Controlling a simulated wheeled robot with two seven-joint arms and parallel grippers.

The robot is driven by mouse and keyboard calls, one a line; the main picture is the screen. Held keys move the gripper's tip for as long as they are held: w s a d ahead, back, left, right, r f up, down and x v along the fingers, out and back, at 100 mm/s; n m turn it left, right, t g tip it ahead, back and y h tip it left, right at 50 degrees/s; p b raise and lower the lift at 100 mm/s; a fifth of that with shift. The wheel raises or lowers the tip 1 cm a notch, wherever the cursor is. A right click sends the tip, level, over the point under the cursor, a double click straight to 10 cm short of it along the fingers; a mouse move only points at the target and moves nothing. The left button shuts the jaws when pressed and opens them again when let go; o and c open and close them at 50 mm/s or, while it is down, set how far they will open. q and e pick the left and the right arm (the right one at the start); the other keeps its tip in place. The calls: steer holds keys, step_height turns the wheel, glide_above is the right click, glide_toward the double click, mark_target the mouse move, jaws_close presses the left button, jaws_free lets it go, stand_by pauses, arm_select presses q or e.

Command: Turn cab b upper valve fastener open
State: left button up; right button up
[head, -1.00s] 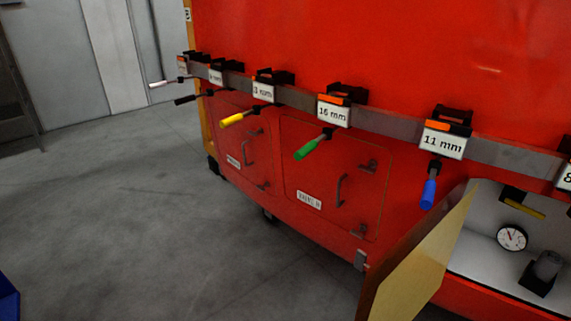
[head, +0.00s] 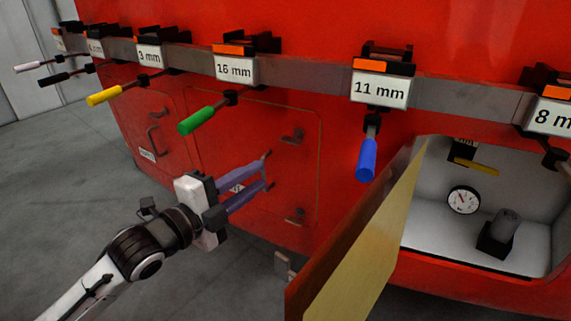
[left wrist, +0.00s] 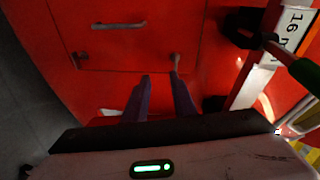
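The right-hand closed red hatch (head: 305,165) has an upper fastener (head: 295,135) and a lower fastener (head: 295,215) near its right edge. Its white label (head: 237,187) is partly hidden by my left gripper (head: 266,171) and too small to read. The gripper's purple fingers are apart with nothing held, in front of the hatch and left of the upper fastener. The hatch's handle is mostly hidden behind the fingertips. My right gripper is not in view.
Tools with coloured handles hang on a rail above, including green (head: 195,120) and blue (head: 367,160). An open door (head: 370,240) juts out at right, before a compartment with a gauge (head: 463,200). Floor is free at left.

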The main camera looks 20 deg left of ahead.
mark_target(291, 140)
arm_select(q)
steer(key=w+d+r+m, duration=0.1)
steer(key=w, duration=0.4)
steer(key=w+d+r+m, duration=0.1)
steer(key=w+d+r, duration=0.1)
steer(key=w, duration=0.3)
steer(key=shift+d+t+h, duration=0.25)
steer(key=shift+t+h, duration=0.05)
steer(key=shift+c, duration=0.2)
jaws_close()
